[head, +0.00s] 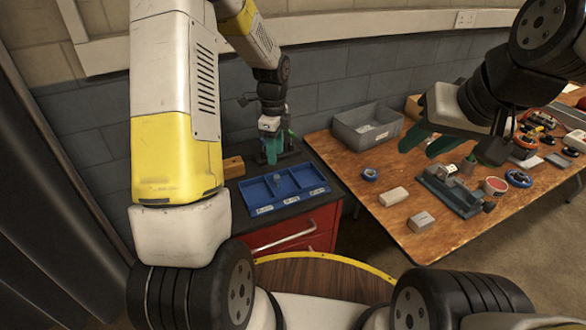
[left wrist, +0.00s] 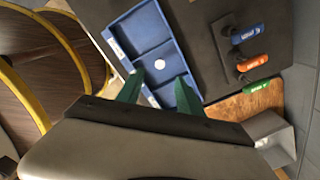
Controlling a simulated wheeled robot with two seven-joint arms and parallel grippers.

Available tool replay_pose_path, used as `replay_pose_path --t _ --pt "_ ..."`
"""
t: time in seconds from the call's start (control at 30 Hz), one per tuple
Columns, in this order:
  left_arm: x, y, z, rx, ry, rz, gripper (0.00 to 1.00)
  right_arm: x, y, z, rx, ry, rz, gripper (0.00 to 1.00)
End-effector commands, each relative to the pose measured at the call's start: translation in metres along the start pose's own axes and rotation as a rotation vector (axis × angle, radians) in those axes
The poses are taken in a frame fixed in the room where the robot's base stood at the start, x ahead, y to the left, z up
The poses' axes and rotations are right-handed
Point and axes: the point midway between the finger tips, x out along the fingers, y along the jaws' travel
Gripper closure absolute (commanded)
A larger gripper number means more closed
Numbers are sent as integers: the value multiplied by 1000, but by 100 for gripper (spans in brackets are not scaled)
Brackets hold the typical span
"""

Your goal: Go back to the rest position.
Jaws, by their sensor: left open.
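My left gripper (head: 271,150) hangs over the black top of the red cabinet, behind the blue tray (head: 259,209). In the left wrist view its two green fingers (left wrist: 157,92) stand apart with nothing between them, and the tray (left wrist: 132,22) lies beyond them. A small white round thing (left wrist: 159,64) shows in one tray compartment. My right gripper (head: 428,143) is above the wooden table, its teal fingers apart and no held thing visible.
The wooden table (head: 437,232) carries a grey bin (head: 350,131), a dark green fixture (head: 452,193), light blocks (head: 393,196) and rings. A grey brick wall stands behind.

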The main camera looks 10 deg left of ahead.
Motion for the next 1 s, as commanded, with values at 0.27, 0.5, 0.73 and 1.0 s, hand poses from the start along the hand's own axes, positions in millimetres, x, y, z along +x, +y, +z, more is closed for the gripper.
replay_pose_path --t 0.27,0.5,0.73,1.0 --pt "-1 0 0 0 0 0 57 0 0 0 0 0 0 64" --pt "-32 10 -2 -108 3 -43 57 0 0 0 0 0 0 64" --pt "-120 61 -12 -524 63 -176 57 0 0 0 0 0 0 64" --pt "-191 145 -30 -1046 241 -300 57 0 0 0 0 0 0 64"
